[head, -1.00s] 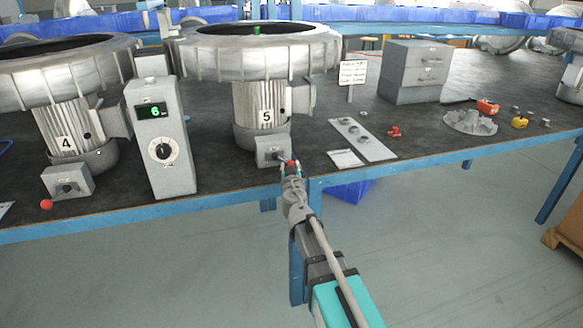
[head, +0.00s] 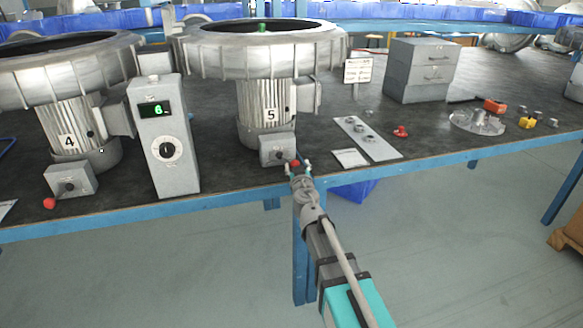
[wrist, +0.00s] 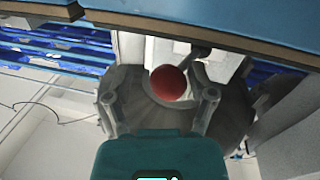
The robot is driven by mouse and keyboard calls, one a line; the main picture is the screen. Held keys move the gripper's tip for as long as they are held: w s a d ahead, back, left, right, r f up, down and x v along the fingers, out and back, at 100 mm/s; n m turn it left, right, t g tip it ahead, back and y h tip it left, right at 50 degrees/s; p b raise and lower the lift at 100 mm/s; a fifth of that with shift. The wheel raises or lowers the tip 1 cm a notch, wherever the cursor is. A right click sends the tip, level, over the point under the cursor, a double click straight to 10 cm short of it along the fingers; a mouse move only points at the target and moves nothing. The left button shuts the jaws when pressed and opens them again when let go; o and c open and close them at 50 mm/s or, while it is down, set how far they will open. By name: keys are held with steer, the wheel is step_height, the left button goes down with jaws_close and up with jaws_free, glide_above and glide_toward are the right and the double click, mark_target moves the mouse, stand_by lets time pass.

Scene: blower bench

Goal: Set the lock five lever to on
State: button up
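The blower labelled 5 (head: 265,100) has a grey switch box (head: 277,149) at its base, near the bench's front edge. Its lever ends in a red ball (head: 295,163), to the right of and a little below the box's pivot. My gripper (head: 298,168) is at the ball. In the wrist view the red ball (wrist: 168,82) lies between the spread fingers of my gripper (wrist: 160,97), with gaps visible on both sides. A dark lever arm (wrist: 198,56) runs up and right from it. Contact with the ball cannot be told.
Blower 4 (head: 68,120) has its own switch box (head: 71,181), its red ball (head: 49,203) at lower left. A grey console (head: 165,150) with a green display and dial stands between the blowers. A plate (head: 367,138), card and small parts lie right. The bench edge (head: 230,196) is close.

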steer(key=shift+s+a, duration=0.1)
steer(key=shift+a, duration=0.1)
steer(key=shift+s, duration=0.25)
steer(key=s+d, duration=0.1)
steer(key=s, duration=0.6)
steer(key=shift+d, duration=0.2)
steer(key=shift+w, duration=0.1)
